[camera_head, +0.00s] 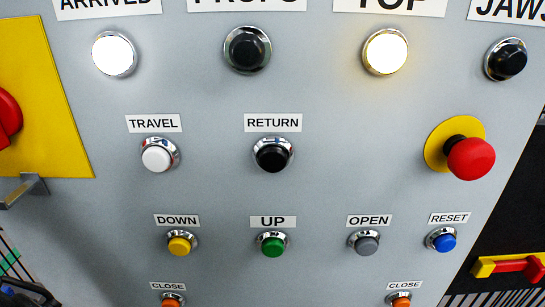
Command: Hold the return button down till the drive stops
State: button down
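The return button (273,154) is a black push button in a chrome ring on a grey control panel (350,180). It sits below the label "RETURN" (273,122), near the middle of the head view. Nothing touches or covers it. My gripper cannot be made out in this view. The drive itself is not in view.
The white travel button (157,158) is to the left. A red emergency stop (470,158) is at right. The arrived lamp (114,54) and top lamp (385,52) glow. Yellow (179,246), green (272,246), grey (366,244) and blue (443,242) buttons line up below.

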aim_at(272, 158)
jog(key=k+z, duration=0.35)
jog(key=k+l+z, duration=0.15)
jog(key=z, duration=0.2)
jog(key=k+l+z, duration=0.35)
jog(key=k+j, duration=0.05)
jog(key=j, duration=0.05)
